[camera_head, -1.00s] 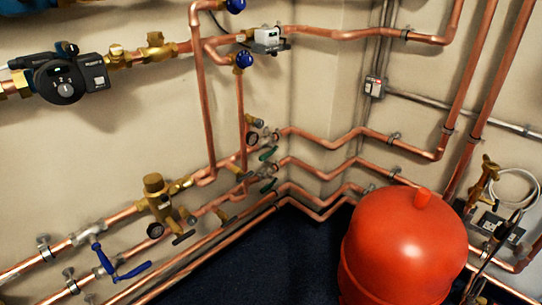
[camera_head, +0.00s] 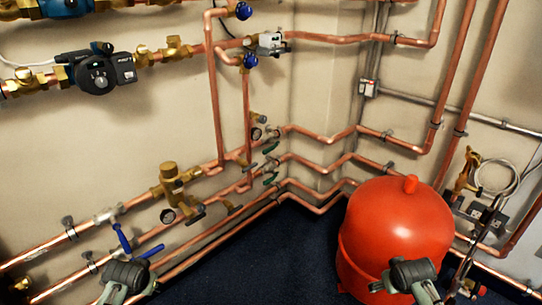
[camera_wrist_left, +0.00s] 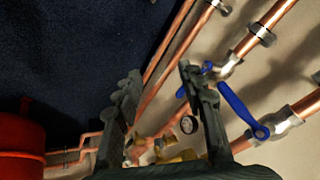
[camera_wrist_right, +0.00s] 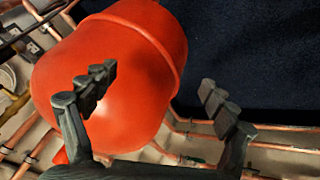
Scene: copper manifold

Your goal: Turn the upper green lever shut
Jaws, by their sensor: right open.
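The upper green lever (camera_head: 271,148) is small and dark green, on the upper of the copper pipes at the wall corner in the head view. A second green lever (camera_head: 269,181) sits below it. Their exact angles are too small to tell. My left gripper (camera_head: 127,273) is at the lower left, well apart from both levers; its fingers stand open and empty in the left wrist view (camera_wrist_left: 158,88). My right gripper (camera_head: 413,272) is in front of the red tank; it is open and empty in the right wrist view (camera_wrist_right: 158,88).
The red tank (camera_head: 395,235) stands on the dark blue floor (camera_head: 270,250), right of the levers. Blue-handled valves (camera_head: 152,251) are close to my left gripper. A brass valve (camera_head: 170,180) and gauge lie along the left pipes. Bare floor lies between my grippers.

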